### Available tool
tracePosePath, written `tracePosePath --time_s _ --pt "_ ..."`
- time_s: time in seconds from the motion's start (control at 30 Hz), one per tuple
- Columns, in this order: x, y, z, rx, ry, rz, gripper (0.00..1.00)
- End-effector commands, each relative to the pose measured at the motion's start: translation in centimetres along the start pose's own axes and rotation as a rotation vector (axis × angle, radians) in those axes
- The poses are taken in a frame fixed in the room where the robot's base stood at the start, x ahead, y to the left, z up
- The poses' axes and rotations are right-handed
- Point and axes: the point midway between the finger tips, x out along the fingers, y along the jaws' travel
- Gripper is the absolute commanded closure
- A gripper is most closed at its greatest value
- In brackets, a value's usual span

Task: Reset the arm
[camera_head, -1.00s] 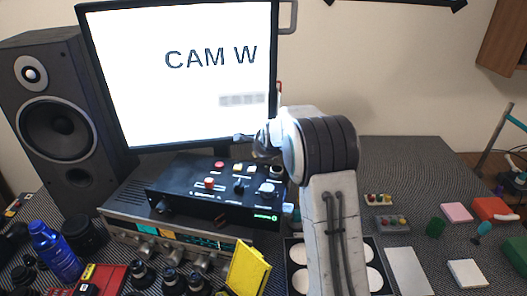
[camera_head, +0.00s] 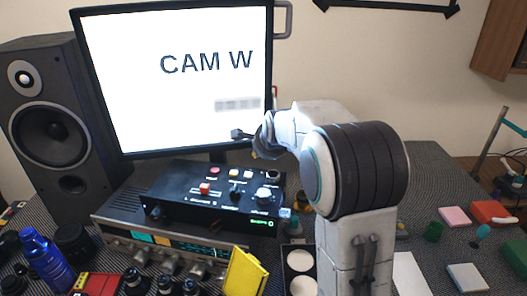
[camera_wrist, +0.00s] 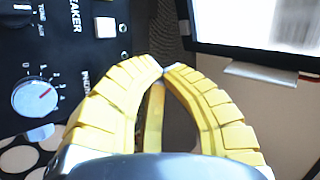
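My gripper (camera_wrist: 163,69) shows in the wrist view with its yellow segmented fingers bowed and their tips together; I see nothing held between them. In the head view my arm stands raised at the right of centre, its elbow bent. Its wrist end points left, in front of the monitor's lower right corner and above the black control box (camera_head: 178,195). The fingers are hard to make out in that view. The wrist view shows part of a black panel with a dial (camera_wrist: 37,97) and a pale square button (camera_wrist: 105,27) left of the fingers.
The monitor (camera_head: 170,75) reads "CAM W", and a speaker (camera_head: 50,120) stands left of it. A yellow block (camera_head: 243,272), a blue bottle (camera_head: 45,258) and several lens parts crowd the front. Pink (camera_head: 454,216) and white (camera_head: 466,277) blocks lie at the right. My arm hides part of the table.

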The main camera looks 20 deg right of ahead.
Motion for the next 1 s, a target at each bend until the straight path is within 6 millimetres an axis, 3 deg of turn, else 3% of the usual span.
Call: tracePosePath --time_s 0.67,0.87,1.0 --pt "-0.1 0.0 0.0 0.0 0.0 -0.001 1.0" --pt "-4.1 2.4 1.4 -0.214 -0.026 0.058 1.0" --pt "-8.5 6.0 2.7 -0.475 -0.071 0.128 1.0"
